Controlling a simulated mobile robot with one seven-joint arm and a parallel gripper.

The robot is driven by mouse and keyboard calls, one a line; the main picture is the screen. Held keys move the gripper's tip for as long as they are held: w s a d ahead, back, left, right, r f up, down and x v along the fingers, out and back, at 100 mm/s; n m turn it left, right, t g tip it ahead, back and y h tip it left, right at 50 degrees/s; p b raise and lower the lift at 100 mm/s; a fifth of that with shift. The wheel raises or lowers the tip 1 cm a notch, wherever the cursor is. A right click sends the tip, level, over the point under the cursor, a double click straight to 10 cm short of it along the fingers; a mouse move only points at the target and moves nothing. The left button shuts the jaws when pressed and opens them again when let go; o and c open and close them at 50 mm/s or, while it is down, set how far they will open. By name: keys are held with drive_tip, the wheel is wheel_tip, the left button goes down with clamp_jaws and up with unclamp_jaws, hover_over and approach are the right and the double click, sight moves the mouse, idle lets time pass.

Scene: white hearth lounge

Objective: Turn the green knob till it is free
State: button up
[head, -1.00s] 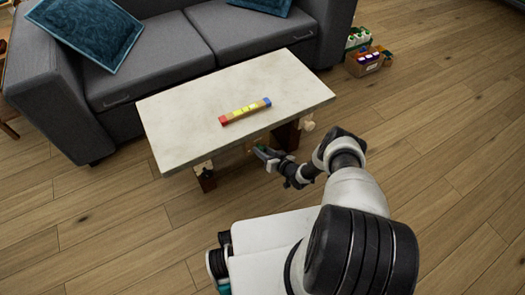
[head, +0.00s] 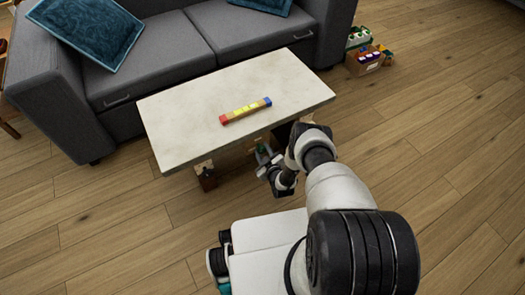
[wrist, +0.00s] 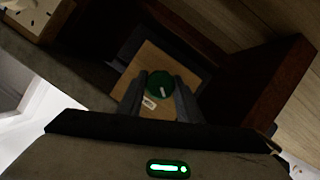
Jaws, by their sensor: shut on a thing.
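The green knob (wrist: 160,83) is round, with a pale line on its face. In the wrist view it sits in front of a light wooden panel (wrist: 148,62) under the table. My gripper (wrist: 160,92) is shut on the knob, one dark finger on each side of it. In the head view my gripper (head: 263,152) is at the table's near edge, and a small bit of green shows there. Whether the knob is still joined to the panel cannot be told.
The pale tabletop (head: 190,105) overhangs the panel and carries a coloured bar (head: 245,111). Dark wooden boards (wrist: 265,100) flank the panel in the wrist view. A grey sofa (head: 165,50) stands behind the table. A crate (head: 368,63) is at the back right. The floor at right is clear.

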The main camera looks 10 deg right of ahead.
drive_tip(key=shift+n+t+h, duration=0.4)
drive_tip(key=shift+n+h, duration=0.1)
drive_tip(key=shift+n, duration=0.4)
drive_tip(key=shift+w, duration=0.1)
drive_tip(key=o, duration=1)
drive_tip(key=shift+o, duration=0.2)
